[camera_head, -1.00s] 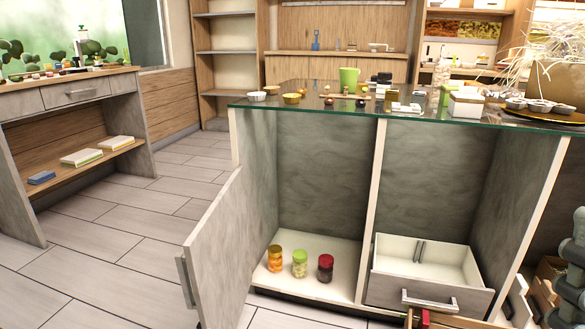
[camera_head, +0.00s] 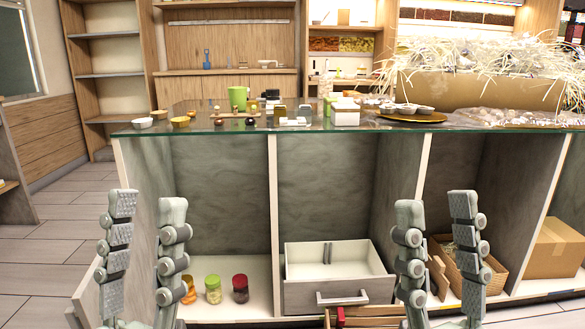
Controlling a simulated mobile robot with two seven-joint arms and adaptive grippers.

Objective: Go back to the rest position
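My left gripper (camera_head: 147,205) is at the lower left, its two fingers pointing up and apart, with nothing between them. My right gripper (camera_head: 437,210) is at the lower middle right, also open and empty. Both are in front of the counter with the glass top (camera_head: 215,145). An orange-filled jar (camera_head: 189,290), a green-lidded jar (camera_head: 213,289) and a red-lidded jar (camera_head: 240,288) stand on the floor of the left compartment. The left gripper's finger partly covers the orange jar.
An open drawer (camera_head: 330,292) sits in the middle compartment. A wicker basket (camera_head: 470,275) and a cardboard box (camera_head: 556,250) stand at the right. Open floor lies at the left.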

